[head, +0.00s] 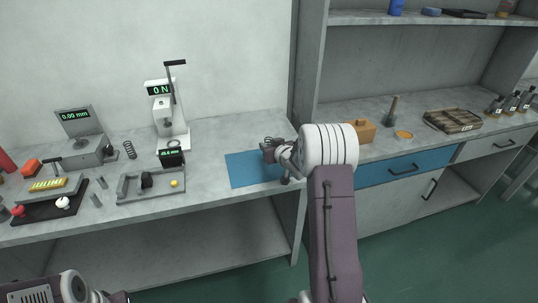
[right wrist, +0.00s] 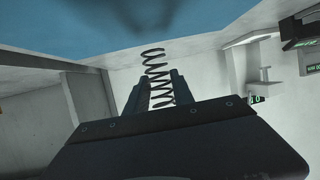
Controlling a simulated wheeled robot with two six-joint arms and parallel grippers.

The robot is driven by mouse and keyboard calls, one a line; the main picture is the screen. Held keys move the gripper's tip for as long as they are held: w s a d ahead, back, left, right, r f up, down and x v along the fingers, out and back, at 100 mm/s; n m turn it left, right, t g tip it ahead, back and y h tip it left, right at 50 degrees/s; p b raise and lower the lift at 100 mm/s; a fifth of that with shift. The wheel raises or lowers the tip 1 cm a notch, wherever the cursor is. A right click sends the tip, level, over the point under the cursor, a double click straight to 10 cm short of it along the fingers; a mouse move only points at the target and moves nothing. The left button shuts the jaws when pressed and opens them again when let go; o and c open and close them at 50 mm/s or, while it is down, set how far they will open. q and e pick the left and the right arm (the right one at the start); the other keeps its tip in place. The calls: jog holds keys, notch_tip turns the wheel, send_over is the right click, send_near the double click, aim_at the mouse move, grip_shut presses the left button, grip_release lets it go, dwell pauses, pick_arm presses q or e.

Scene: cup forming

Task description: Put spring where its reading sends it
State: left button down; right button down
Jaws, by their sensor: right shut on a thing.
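My right gripper (head: 268,150) is low over the blue mat (head: 240,172). In the right wrist view my right gripper (right wrist: 156,88) is shut on a dark coil spring (right wrist: 158,75), which sticks out past the fingertips towards the blue surface. Whether the spring touches the mat I cannot tell. The held spring is not clear in the head view. Another dark spring (head: 130,150) is on the bench between the gauge reading 0.00 mm (head: 76,115) and the press tester reading 0 N (head: 159,90). Part of my left arm shows at the lower left; its jaw state cannot be made out.
A dark tray (head: 20,219) with small parts is at far left.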

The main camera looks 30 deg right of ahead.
notch_tip(320, 180, down, 4)
jog(key=shift+r+b, duration=0.2)
jog(key=shift+b, duration=0.25)
jog(key=shift+f, duration=0.2)
jog(key=c, duration=1.1)
grip_release()
jog(key=shift+r, duration=0.25)
jog(key=p+v, duration=0.1)
jog(key=v, duration=1.1)
